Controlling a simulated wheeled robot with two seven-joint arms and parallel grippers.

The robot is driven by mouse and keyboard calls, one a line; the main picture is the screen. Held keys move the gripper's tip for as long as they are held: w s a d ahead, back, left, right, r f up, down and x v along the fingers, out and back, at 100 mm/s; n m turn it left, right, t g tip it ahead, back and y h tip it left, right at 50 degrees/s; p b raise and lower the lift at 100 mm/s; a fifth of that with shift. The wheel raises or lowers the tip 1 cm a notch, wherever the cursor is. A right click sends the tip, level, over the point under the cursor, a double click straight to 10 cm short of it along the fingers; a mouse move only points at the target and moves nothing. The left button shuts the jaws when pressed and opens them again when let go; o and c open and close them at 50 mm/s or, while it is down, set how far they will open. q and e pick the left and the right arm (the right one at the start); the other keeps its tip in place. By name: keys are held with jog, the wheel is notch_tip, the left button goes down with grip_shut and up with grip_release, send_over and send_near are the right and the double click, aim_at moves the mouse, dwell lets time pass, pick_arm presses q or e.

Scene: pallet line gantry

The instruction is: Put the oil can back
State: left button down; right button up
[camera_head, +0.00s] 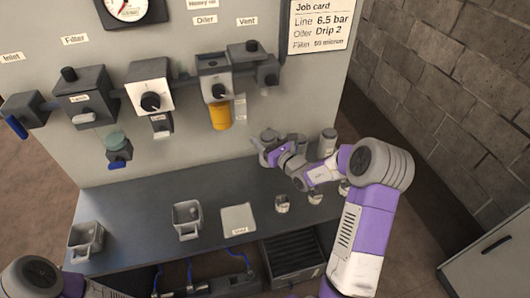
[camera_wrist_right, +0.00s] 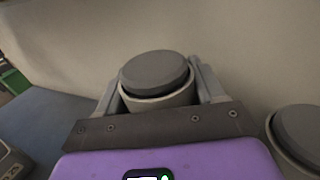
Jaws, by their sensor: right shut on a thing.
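My right gripper (camera_head: 274,150) is at the back of the bench, near the panel's lower right. In the right wrist view its two fingers (camera_wrist_right: 158,88) are shut around a pale cylindrical can with a dark grey cap (camera_wrist_right: 155,72), likely the oil can. The can is upright; I see no label on it, and its base is hidden. In the head view the held can (camera_head: 268,134) is partly hidden by the gripper. A similar capped can (camera_head: 327,143) stands to the right, also at the right edge of the wrist view (camera_wrist_right: 299,135). My left gripper is out of view.
The dark bench (camera_head: 140,203) holds two grey open-topped cups (camera_head: 86,240) (camera_head: 187,219), a pale labelled pad (camera_head: 238,220) and small jars (camera_head: 282,203). The panel behind carries valves and a yellow-bowled oiler (camera_head: 220,116). A dark crate (camera_head: 294,256) is below the front edge.

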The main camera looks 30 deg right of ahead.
notch_tip(320, 180, down, 4)
jog(key=shift+f+b, duration=0.1)
jog(key=shift+b, duration=0.4)
jog(key=shift+r, duration=0.2)
jog(key=shift+f, duration=0.1)
jog(key=o, duration=1.3)
jog(key=shift+f, duration=0.1)
jog(key=shift+o, duration=0.2)
jog(key=shift+r, duration=0.25)
jog(key=s+d+p, duration=0.1)
jog(key=s, duration=1.1)
jog(key=shift+d+p, duration=0.35)
jog(key=shift+d, duration=0.05)
